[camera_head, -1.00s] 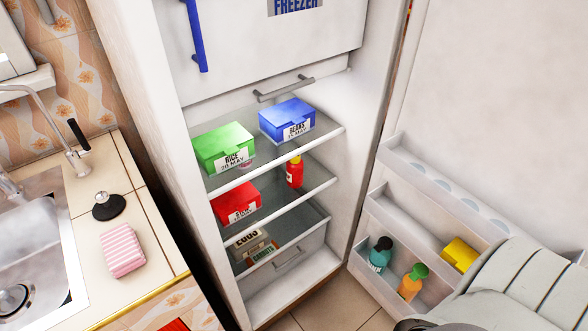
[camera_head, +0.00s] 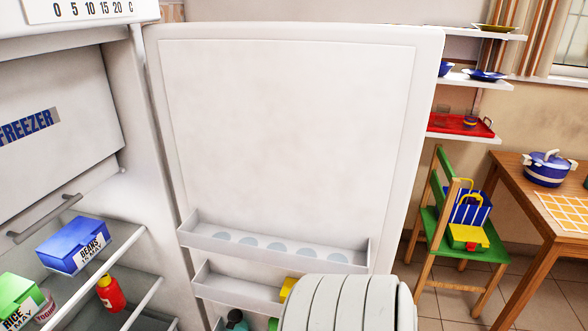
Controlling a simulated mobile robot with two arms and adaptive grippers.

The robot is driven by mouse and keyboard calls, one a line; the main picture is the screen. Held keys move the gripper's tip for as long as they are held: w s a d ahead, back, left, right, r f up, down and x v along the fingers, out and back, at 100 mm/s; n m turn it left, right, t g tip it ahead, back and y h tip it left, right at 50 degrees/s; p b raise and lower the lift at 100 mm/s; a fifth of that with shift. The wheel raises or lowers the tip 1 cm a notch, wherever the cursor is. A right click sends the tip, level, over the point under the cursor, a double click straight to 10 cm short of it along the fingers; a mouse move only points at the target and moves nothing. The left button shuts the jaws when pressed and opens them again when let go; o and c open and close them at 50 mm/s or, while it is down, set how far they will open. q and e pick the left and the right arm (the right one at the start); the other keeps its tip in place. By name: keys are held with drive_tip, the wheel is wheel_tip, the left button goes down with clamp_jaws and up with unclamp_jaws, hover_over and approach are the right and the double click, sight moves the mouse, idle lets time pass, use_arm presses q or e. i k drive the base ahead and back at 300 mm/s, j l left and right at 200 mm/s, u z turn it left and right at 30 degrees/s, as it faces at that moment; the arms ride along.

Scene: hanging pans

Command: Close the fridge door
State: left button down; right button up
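The fridge door (camera_head: 290,140) stands open in the middle of the head view, its inner side with shelf bins facing me. It is hinged at its left edge, beside the open fridge compartment (camera_head: 135,190) on the left. The lower door bins hold a yellow item (camera_head: 288,287) and a dark-topped bottle (camera_head: 236,320), partly cut off or covered. A pale ribbed arm part of mine covers the lower middle, in front of the door bins. Neither gripper shows, so I cannot see whether one touches the door.
Inside the fridge are a blue box (camera_head: 74,245), a green box (camera_head: 22,300) and a red bottle (camera_head: 110,294). Right of the door are wall shelves (camera_head: 480,80), a green chair (camera_head: 455,225) with bags, and a wooden table (camera_head: 535,215) with a blue pot (camera_head: 548,168).

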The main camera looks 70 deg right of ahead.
sight(293, 149)
drive_tip(key=k+l+u, duration=0.1)
drive_tip(key=k+l, duration=0.3)
drive_tip(key=k+l+u, duration=0.1)
drive_tip(key=k+l, duration=0.25)
drive_tip(key=k, duration=0.2)
drive_tip(key=k+l+u, duration=0.1)
drive_tip(key=k+l, duration=0.25)
drive_tip(key=k, duration=0.15)
drive_tip(key=l+u, duration=0.1)
drive_tip(key=l, duration=0.45)
drive_tip(key=k+l, duration=0.15)
drive_tip(key=l, duration=0.45)
drive_tip(key=l+u, duration=0.15)
drive_tip(key=l, duration=0.4)
drive_tip(key=k+l, duration=0.15)
drive_tip(key=l, duration=0.4)
drive_tip(key=l+u, duration=0.1)
drive_tip(key=l, duration=0.55)
drive_tip(key=u, duration=0.1)
